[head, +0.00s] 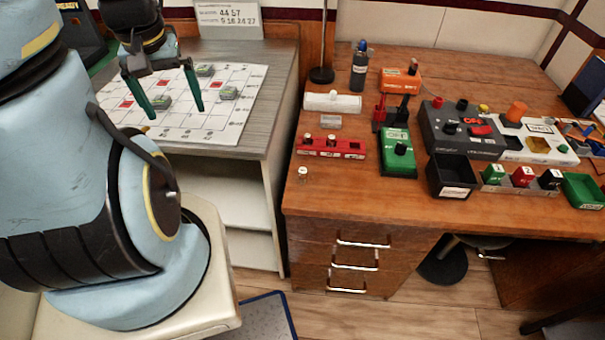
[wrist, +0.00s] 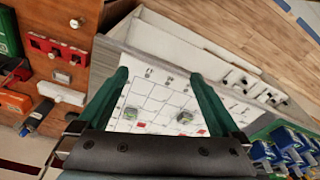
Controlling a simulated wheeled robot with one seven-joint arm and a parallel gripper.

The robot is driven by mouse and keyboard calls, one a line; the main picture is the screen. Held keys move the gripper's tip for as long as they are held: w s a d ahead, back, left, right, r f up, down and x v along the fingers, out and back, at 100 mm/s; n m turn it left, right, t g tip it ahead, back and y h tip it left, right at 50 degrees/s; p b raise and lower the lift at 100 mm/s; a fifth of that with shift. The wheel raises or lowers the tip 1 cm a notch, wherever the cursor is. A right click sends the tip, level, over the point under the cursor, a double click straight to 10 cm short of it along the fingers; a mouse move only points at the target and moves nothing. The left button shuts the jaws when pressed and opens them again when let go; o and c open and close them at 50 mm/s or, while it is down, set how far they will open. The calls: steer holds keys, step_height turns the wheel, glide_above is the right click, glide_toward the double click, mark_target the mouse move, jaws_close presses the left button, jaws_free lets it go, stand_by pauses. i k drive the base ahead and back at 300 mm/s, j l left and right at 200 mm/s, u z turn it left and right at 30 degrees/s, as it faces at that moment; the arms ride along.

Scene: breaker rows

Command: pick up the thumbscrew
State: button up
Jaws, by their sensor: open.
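A small pale brass-coloured piece, which looks like the thumbscrew (head: 303,173), stands alone near the front left corner of the wooden desk, in front of a red rack (head: 345,153). It also shows at the upper left of the wrist view (wrist: 62,77). Similar small pieces seem to sit in the rack; their detail is too small to tell. My gripper (head: 175,107) is open and empty, its green fingers spread above the white grid sheet on the grey cabinet, well left of the thumbscrew. Both fingers show in the wrist view (wrist: 160,77), with nothing between them.
The grid sheet (head: 232,125) carries several small grey-green modules and red squares. Right of the rack stand a green box (head: 397,155), a black tray (head: 452,180) and a dark control box (head: 450,125). A white block (head: 332,102) and bottle (head: 359,72) stand behind. A gap separates cabinet and desk.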

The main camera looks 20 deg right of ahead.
mark_target(302, 171)
steer(key=u, duration=0.9)
steer(key=k+l+u, duration=0.1)
steer(key=k+u, duration=0.7)
steer(key=k, duration=0.15)
steer(key=k+j, duration=0.1)
steer(key=k, duration=0.45)
